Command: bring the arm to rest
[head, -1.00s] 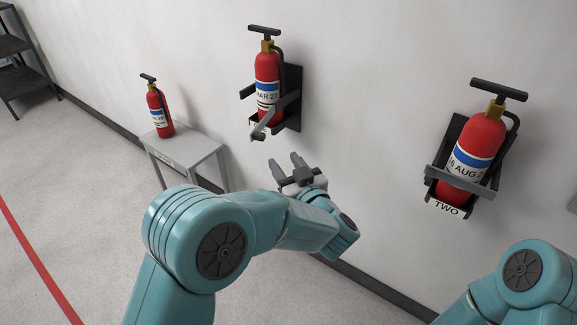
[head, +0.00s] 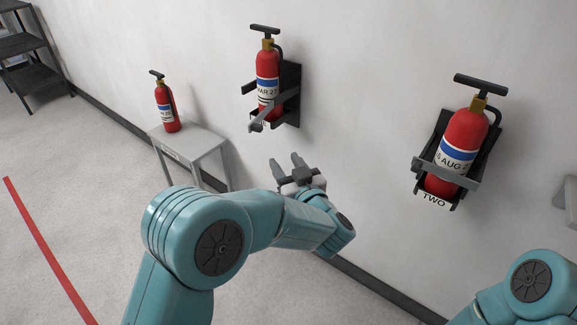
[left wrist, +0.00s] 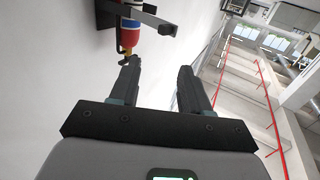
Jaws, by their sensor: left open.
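My left gripper (head: 288,168) is open and empty in the head view, in front of the white wall and below the middle wall bracket. In the left wrist view its two fingers (left wrist: 160,85) stand apart with nothing between them. A red fire extinguisher (head: 268,85) sits upright in that black bracket (head: 290,95).
Another red extinguisher (head: 458,150) leans in a bracket marked TWO (head: 432,200) at the right. A third (head: 165,108) stands on a small grey table (head: 205,138) at the left. Dark shelves (head: 30,62) stand at the far left. The floor near the red line (head: 45,245) is clear.

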